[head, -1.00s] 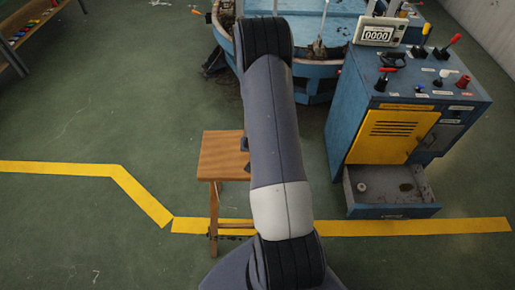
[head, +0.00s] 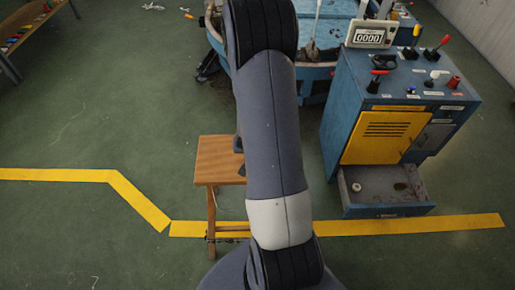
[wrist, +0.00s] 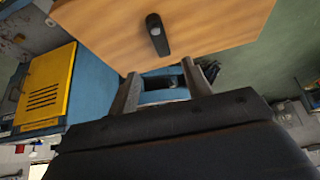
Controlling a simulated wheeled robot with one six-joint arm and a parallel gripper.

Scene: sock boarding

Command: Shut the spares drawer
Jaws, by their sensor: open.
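The spares drawer (head: 388,211) is a grey-blue open box low on the blue control cabinet (head: 342,110), below its yellow door (head: 383,137). It stands pulled out, and a small pale round item (head: 357,187) lies inside near its left wall. My gripper (wrist: 163,85) shows in the wrist view with its two fingers apart and nothing between them. The yellow door also shows there (wrist: 45,90), at the left. My arm hides the gripper in the head view.
A wooden stool (head: 215,160) stands left of the cabinet; its top (wrist: 215,25) fills the upper wrist view, with a dark object (wrist: 157,35) on it. A blue machine (head: 318,72) stands behind. Yellow floor tape (head: 450,222) runs below the drawer.

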